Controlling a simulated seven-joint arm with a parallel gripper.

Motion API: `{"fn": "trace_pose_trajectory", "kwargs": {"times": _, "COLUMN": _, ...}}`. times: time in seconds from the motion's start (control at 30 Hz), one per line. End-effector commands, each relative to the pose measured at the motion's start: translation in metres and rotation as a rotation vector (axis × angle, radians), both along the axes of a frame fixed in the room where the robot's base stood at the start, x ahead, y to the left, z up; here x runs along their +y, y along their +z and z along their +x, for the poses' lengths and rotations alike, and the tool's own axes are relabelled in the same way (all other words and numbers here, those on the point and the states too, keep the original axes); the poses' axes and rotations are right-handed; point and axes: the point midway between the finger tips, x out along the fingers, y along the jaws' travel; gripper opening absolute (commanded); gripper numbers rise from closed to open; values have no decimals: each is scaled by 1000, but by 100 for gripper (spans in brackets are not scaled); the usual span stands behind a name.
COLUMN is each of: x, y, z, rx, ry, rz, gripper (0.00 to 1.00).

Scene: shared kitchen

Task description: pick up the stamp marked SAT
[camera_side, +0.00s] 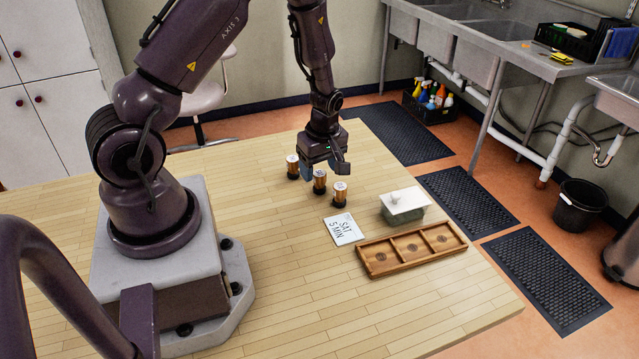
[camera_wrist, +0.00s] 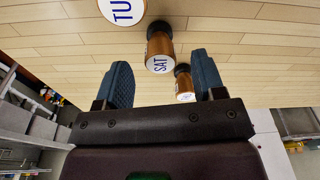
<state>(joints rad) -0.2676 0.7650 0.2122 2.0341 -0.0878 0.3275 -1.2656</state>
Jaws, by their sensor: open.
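Three copper-coloured stamps with dark bases and white tops stand upright in a slanting row on the table. In the wrist view, the stamp marked SAT (camera_wrist: 160,52) is the middle one; in the side view the middle stamp (camera_side: 320,183) shows no readable mark. A stamp with TU visible (camera_wrist: 123,10) is cut off by the wrist view's top edge. The third stamp (camera_wrist: 184,84) has an unclear mark. My gripper (camera_side: 325,171) is open and empty, just above the row near the middle stamp.
A card reading SAT 5 MIN (camera_side: 343,229) lies on the table (camera_side: 280,290). Beside it are a wooden tray (camera_side: 362,260) with three compartments and a green box with a white lid (camera_side: 405,200). The front middle of the table is clear.

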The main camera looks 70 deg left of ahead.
Motion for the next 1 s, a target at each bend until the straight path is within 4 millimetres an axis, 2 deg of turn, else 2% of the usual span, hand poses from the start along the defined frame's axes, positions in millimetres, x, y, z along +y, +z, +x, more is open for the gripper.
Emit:
{"fn": "trace_pose_trajectory", "kwargs": {"times": 0.1, "x": 2, "y": -19, "z": -2, "rx": 5, "ry": 0, "rz": -2, "gripper": 63}}
{"fn": "trace_pose_trajectory", "kwargs": {"times": 0.27, "x": 4, "y": -40, "z": -2, "rx": 2, "ry": -1, "rz": -1, "gripper": 63}}
{"fn": "trace_pose_trajectory", "kwargs": {"times": 0.57, "x": 5, "y": -46, "z": -1, "rx": 0, "ry": -1, "rz": -1, "gripper": 63}}
{"fn": "trace_pose_trajectory", "kwargs": {"times": 0.67, "x": 5, "y": -46, "z": -1, "rx": 0, "ry": -1, "rz": -1, "gripper": 45}}
{"fn": "trace_pose_trajectory", "kwargs": {"times": 0.8, "x": 5, "y": -45, "z": -1, "rx": 0, "ry": -1, "rz": -1, "gripper": 12}}
{"fn": "trace_pose_trajectory", "kwargs": {"times": 0.83, "x": 5, "y": -45, "z": -1, "rx": 0, "ry": -1, "rz": -1, "gripper": 8}}
{"fn": "trace_pose_trajectory", "kwargs": {"times": 1.0, "x": 5, "y": -45, "z": -1, "rx": -1, "ry": -1, "rz": -1, "gripper": 8}}
